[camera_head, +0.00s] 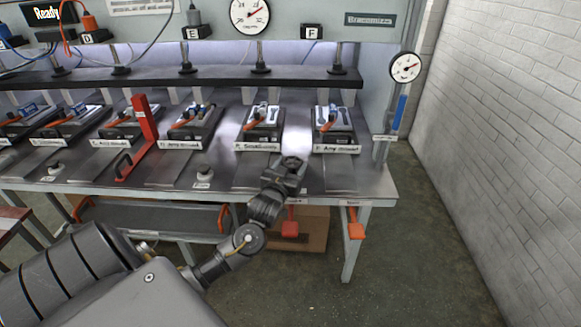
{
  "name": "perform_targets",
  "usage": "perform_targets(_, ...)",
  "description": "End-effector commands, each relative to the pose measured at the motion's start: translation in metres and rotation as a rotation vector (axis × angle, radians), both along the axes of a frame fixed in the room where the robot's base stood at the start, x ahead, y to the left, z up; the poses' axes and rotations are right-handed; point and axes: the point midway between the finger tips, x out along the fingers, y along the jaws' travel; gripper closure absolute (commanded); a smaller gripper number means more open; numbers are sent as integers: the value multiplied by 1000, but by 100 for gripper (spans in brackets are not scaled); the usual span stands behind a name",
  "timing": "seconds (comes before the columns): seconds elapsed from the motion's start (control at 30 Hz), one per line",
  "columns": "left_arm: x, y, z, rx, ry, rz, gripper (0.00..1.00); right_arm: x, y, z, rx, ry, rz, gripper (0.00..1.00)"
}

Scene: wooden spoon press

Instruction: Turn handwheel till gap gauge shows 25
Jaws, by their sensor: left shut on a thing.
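A round white dial gauge (250,14) hangs at the top centre. Its red needle points to the upper right; the numbers are too small to read surely. A second round dial (406,67) is on the right post, its needle pointing right and slightly up; I cannot tell surely which is the gap gauge. My left gripper (289,171) is at the bench's front edge, right of centre, shut on a dark round part that appears to be the handwheel (292,161). The gripper hides most of it. My right gripper is not in view.
The metal bench (375,179) carries a row of labelled trays with tools. A red upright lever (144,125) stands at the left. Small knobs (204,172) sit near the front edge. A white brick wall (500,100) bounds the right.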

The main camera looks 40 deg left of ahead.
Motion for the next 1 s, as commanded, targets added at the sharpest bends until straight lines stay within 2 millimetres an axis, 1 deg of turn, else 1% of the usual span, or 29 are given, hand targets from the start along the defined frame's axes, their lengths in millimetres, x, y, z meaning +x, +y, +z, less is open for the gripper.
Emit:
perform_targets(0.13, -1, 3, 0, 9, -2, -54, 63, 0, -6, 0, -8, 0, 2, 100)
perform_targets(0.27, -1, 5, 2, 14, 0, -170, 63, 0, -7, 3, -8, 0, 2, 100)
perform_targets(0.37, -1, 7, 3, 13, 2, -270, 63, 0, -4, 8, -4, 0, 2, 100)
perform_targets(0.5, -1, 7, 2, 6, 0, -378, 63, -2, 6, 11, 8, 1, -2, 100)
perform_targets(0.67, -1, 7, 0, -1, 0, -421, 63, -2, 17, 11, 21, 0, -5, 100)
perform_targets(0.9, -1, 6, 0, -2, -1, -420, 63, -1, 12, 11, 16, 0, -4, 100)
perform_targets(0.93, -1, 6, 0, -2, -1, -420, 36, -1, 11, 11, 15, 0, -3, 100)
perform_targets(1.0, -1, 6, 0, -1, -1, -420, 28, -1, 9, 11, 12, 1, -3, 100)
